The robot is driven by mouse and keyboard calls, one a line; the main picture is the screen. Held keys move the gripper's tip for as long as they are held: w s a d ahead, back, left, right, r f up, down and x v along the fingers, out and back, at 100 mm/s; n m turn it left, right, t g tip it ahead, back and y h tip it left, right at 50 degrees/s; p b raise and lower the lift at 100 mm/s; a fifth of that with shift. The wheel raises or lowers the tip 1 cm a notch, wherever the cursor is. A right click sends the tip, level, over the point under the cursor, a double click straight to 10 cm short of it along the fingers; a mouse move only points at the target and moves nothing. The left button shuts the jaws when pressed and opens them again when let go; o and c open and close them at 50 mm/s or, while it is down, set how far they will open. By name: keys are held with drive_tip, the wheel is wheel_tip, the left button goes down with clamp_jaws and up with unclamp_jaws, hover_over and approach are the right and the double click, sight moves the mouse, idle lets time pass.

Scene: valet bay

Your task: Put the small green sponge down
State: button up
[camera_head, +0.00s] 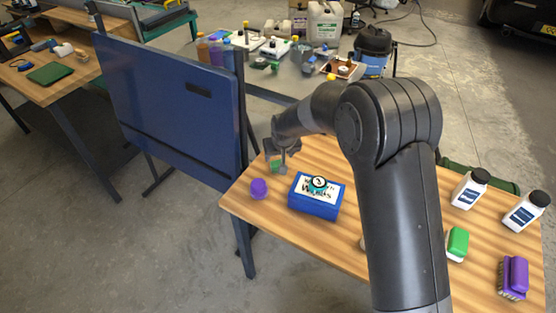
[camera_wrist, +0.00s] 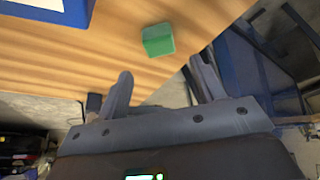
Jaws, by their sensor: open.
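The small green sponge (camera_wrist: 158,40) shows in the wrist view on the wooden tabletop (camera_wrist: 110,42), near the table's edge. It lies beyond my fingertips, with a visible gap between it and both fingers. My gripper (camera_wrist: 160,73) is open and empty. In the head view my gripper (camera_head: 284,158) is at the table's far left corner, and a bit of the green sponge (camera_head: 275,165) shows beside it, partly hidden by the fingers.
A blue box (camera_head: 315,208) with a small round gauge (camera_head: 318,183) on top stands near the gripper. A purple object (camera_head: 259,188) is to its left. White bottles (camera_head: 468,192), a green-topped brush (camera_head: 457,243) and a purple brush (camera_head: 515,275) stand at right. A blue panel (camera_head: 175,105) rises beyond the table's left edge.

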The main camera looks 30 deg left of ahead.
drive_tip(key=shift+v, duration=2)
drive_tip(key=d+r+m+t+h, duration=0.1)
drive_tip(key=d+r+m, duration=0.1)
drive_tip(key=d+r, duration=0.9)
drive_tip(key=d+r+m, duration=0.2)
drive_tip(key=d+r, duration=0.6)
drive_tip(key=d, duration=0.7)
drive_tip(key=s+d+r+m+t+h, duration=0.1)
drive_tip(key=s+d+r, duration=0.1)
drive_tip(key=s+d, duration=0.3)
drive_tip(key=s+d+r+m, duration=0.1)
drive_tip(key=s+d+r, duration=0.25)
drive_tip(key=d, duration=0.45)
drive_tip(key=s+d+m, duration=0.1)
drive_tip(key=s+d, duration=0.4)
drive_tip(key=s, duration=0.2)
drive_tip(key=s+d+f+m+h, duration=0.1)
drive_tip(key=s+d+m, duration=0.1)
drive_tip(key=s+d, duration=0.2)
drive_tip(key=s, duration=0.3)
drive_tip(key=shift+d, duration=0.35)
